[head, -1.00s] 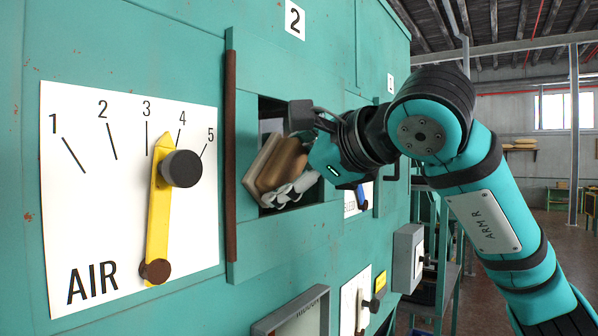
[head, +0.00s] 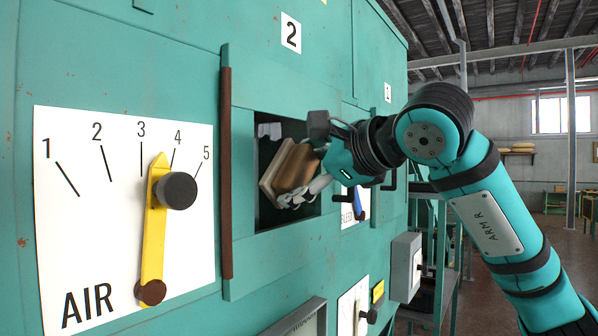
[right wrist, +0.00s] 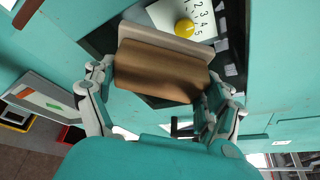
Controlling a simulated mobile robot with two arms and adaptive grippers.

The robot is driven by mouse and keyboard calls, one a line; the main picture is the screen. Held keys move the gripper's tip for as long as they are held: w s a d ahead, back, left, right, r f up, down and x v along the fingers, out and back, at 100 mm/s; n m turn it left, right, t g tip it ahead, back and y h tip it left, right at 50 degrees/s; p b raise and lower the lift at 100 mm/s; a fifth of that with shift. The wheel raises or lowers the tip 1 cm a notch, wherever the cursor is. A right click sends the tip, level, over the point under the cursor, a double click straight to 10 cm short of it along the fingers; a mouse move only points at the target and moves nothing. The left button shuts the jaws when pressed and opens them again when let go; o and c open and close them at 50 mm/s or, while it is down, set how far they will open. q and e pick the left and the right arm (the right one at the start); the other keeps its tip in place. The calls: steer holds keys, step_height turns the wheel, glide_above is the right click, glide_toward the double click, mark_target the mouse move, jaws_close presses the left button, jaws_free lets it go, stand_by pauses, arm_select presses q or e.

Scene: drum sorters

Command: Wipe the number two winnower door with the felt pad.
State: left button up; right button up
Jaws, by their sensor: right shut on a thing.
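The felt pad is a brown block with a paler face layer (head: 292,172), and it also shows in the right wrist view (right wrist: 160,68). My right gripper (head: 315,180) is shut on it, with a finger on each side of the block in the right wrist view (right wrist: 158,95). The number two plate (head: 291,33) is on the teal winnower front. Below it, a teal door frame (head: 275,95) surrounds a dark square. The pad is in front of or within that dark square; I cannot tell whether it touches anything. My left gripper is not in view.
An AIR scale (head: 85,230) with a yellow lever (head: 157,230) and dark knob stands out left of the door. A brown vertical strip (head: 227,170) runs along the door's left side. A grey box (head: 405,266) juts out lower right. A floor aisle is open at right.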

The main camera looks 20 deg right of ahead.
mark_target(317, 167)
steer(key=shift+w+d, duration=0.75)
steer(key=shift+d, duration=0.15)
steer(key=shift+w+d+p, duration=0.35)
steer(key=shift+w+d, duration=0.1)
steer(key=shift+d, duration=0.2)
steer(key=w+d+p, duration=0.2)
steer(key=w+d, duration=0.2)
steer(key=d, duration=0.1)
steer(key=shift+w+d, duration=0.25)
steer(key=shift+d, duration=0.05)
steer(key=shift+s+d+b, duration=0.3)
steer(key=shift+s+d, duration=0.65)
steer(key=shift+s, duration=0.2)
steer(key=shift+s+d+b, duration=0.3)
steer(key=shift+s+d, duration=0.6)
steer(key=shift+s, duration=0.25)
